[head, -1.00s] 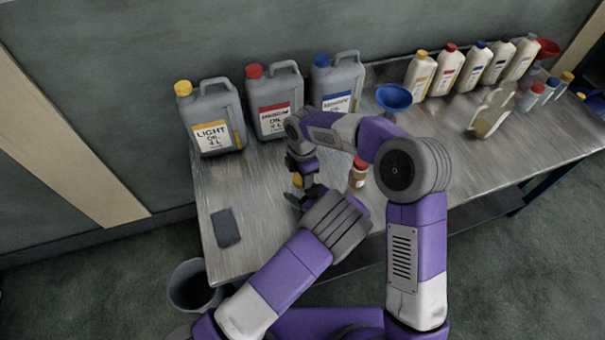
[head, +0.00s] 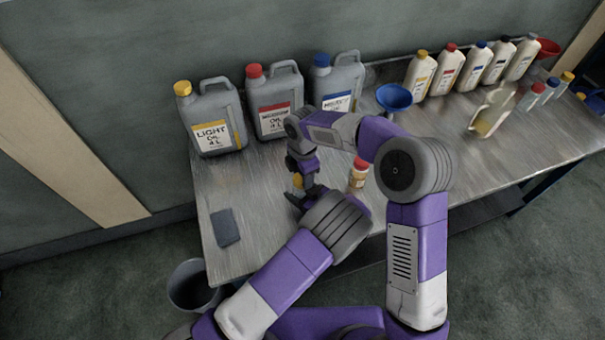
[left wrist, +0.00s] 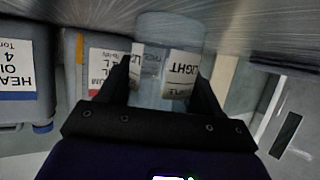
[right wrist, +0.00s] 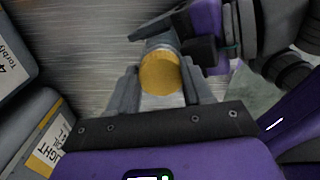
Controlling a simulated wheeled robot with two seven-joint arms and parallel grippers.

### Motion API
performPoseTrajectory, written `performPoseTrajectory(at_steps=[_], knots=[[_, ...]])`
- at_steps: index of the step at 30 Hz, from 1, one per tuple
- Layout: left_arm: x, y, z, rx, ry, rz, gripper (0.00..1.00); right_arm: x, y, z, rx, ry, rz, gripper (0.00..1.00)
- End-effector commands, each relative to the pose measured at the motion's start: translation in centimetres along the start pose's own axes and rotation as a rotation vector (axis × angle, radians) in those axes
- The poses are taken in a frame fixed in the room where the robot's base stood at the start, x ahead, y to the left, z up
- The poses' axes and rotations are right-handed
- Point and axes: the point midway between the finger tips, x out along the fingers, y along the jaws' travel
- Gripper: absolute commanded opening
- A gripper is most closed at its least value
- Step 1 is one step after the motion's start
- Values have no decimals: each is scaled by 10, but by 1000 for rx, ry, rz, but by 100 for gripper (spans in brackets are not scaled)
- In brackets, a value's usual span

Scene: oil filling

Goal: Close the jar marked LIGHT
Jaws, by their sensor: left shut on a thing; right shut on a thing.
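The jar marked LIGHT (left wrist: 182,72) is a small clear jar with a pale label. It stands between the fingers of my left gripper (left wrist: 163,80), which is shut on it. In the right wrist view its round yellow lid (right wrist: 160,73) is between the fingers of my right gripper (right wrist: 162,90), shut on it from above. In the head view the yellow lid (head: 297,181) is a small patch between the two grippers. The lid is at the top of the jar; whether it is screwed tight cannot be told. Most of the jar is hidden there.
A jar with a red lid (head: 358,172) stands just right of the grippers. Large jugs, including the yellow-capped LIGHT jug (head: 212,120), line the back. A blue funnel (head: 394,97) and several bottles stand right. A dark sponge (head: 225,228) lies front left, with free tabletop around it.

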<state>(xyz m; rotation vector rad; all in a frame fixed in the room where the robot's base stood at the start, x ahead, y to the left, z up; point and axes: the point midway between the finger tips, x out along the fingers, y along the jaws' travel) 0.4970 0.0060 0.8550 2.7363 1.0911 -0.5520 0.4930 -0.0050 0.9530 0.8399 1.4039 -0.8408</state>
Motion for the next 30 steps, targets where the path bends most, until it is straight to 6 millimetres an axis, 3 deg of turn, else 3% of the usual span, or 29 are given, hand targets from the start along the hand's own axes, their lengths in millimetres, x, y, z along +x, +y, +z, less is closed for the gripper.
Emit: performPoseTrajectory(at_steps=[1, 30], knots=[[4, 3, -10, -16, 16, 0, 9, 13, -13, 2, 5, 0, -52, 22], [4, 2, -10, -16, 17, -2, 9, 22, -14, 2, 3, -3, -52, 22]])
